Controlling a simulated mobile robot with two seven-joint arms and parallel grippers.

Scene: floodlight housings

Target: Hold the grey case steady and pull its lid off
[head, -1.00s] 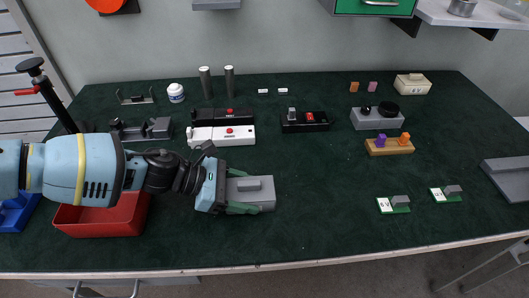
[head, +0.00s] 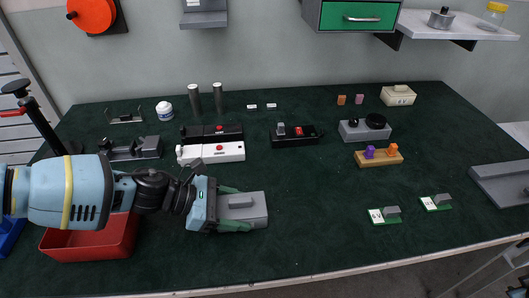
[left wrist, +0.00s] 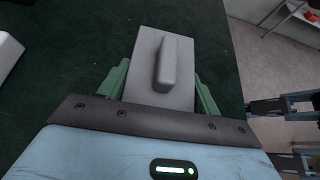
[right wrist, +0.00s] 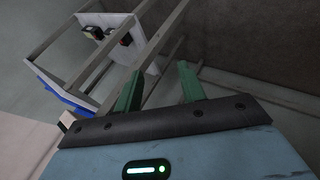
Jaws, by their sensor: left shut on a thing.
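The grey case (head: 260,212) lies on the dark green table near its front edge, left of centre. Its lid is on, with a raised bar handle (head: 240,201). The case also shows in the left wrist view (left wrist: 146,72), between the green fingers. My left gripper (head: 241,208) comes in from the left and is shut on the case, one finger along each long side. The lid's seam is too small to make out. My right gripper (right wrist: 158,72) shows only in the right wrist view, its fingers apart with nothing between them, away from the table top.
A red bin (head: 90,240) stands under my left arm. A white box with a red button (head: 212,152) lies behind the case. Two green cards with grey blocks (head: 384,216) (head: 436,202) lie at the right. The table between is clear.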

